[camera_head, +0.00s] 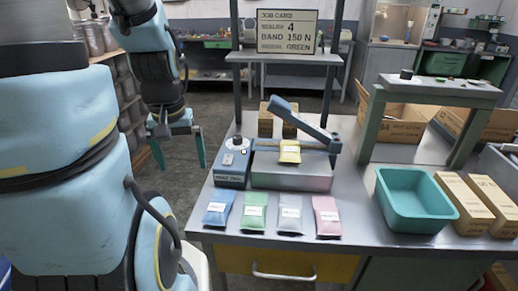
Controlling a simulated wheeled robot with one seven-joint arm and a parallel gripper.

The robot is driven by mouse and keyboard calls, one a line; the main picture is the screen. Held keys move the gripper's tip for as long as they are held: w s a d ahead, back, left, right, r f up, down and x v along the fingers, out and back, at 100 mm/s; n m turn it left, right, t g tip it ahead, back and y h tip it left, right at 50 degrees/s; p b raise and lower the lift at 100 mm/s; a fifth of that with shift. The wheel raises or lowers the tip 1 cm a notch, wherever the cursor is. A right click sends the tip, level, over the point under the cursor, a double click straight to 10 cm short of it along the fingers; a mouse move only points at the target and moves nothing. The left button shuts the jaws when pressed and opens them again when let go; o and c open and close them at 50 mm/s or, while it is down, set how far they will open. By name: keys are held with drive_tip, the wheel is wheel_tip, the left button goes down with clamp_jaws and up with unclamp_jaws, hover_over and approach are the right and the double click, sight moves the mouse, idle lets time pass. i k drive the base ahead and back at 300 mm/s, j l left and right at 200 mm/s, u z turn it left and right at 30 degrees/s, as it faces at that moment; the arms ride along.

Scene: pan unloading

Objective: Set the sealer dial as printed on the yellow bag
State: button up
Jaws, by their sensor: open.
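The yellow bag (290,152) lies on the sealer (291,178), under the raised blue sealing arm (304,123). Any print on the bag is too small to read. A blue control box (231,166) stands against the sealer's left side. A small dark-and-light knob, seemingly the dial (238,142), is on its top; its setting cannot be read. My gripper (181,167) hangs fingers-down left of the bench, apart from the box. Its teal fingers are spread and nothing shows between them.
Blue, green, grey and pink bags (289,214) lie along the bench's front. A teal tub (416,200) and brown cartons (463,203) stand right. A job card (287,31) reads sealer 4, band 150 N. Dark posts and a shelf (284,58) rise behind the sealer.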

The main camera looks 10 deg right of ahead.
sight(237, 140)
drive_tip(key=k+l+u, duration=0.15)
drive_tip(key=l+u, duration=0.15)
drive_tip(key=u, duration=0.15)
drive_tip(key=k+l+u, duration=0.2)
drive_tip(key=u, duration=0.2)
drive_tip(key=i+j+u, duration=0.1)
drive_tip(key=u, duration=0.4)
drive_tip(key=j, duration=0.1)
